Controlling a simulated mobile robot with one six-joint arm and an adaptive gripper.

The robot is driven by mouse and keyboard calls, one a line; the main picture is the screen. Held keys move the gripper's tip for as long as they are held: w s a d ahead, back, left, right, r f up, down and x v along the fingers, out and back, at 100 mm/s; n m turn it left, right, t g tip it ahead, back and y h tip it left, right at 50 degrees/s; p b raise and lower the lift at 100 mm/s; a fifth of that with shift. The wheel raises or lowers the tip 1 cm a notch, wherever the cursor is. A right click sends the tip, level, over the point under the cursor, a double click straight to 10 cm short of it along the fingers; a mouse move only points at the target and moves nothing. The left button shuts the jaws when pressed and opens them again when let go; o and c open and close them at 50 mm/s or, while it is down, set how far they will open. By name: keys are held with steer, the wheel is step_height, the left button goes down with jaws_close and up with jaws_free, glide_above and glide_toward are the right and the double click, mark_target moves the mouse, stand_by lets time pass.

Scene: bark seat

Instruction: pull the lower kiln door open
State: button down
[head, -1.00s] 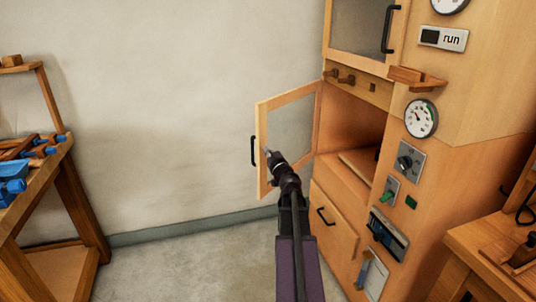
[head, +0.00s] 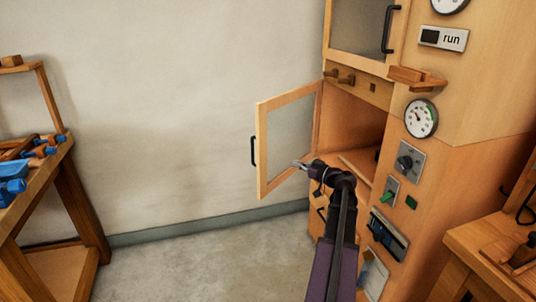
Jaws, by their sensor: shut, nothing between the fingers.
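The lower kiln door (head: 261,148) is a wooden frame with a glass pane and a black handle (head: 253,150) on its outer edge. It stands swung wide open to the left of the kiln cabinet (head: 465,140), and the lower chamber (head: 355,122) is exposed. My gripper (head: 297,163) is shut and empty. In the picture it overlaps the lower part of the door near the opening, away from the handle. I cannot tell whether it touches the door.
The upper door (head: 360,25) with its black handle is shut. A drawer sits below the chamber, partly hidden by my arm. Workbenches stand at left (head: 60,190) and right (head: 490,250). The floor (head: 200,270) between the left bench and kiln is clear.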

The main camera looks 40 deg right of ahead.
mark_target(264, 151)
steer(key=shift+w, duration=0.15)
steer(key=w, duration=0.4)
steer(key=w+a, duration=0.1)
steer(key=w, duration=0.4)
steer(key=w+a, duration=0.1)
steer(key=w, duration=0.3)
steer(key=shift+w, duration=0.35)
steer(key=shift+w+d, duration=0.1)
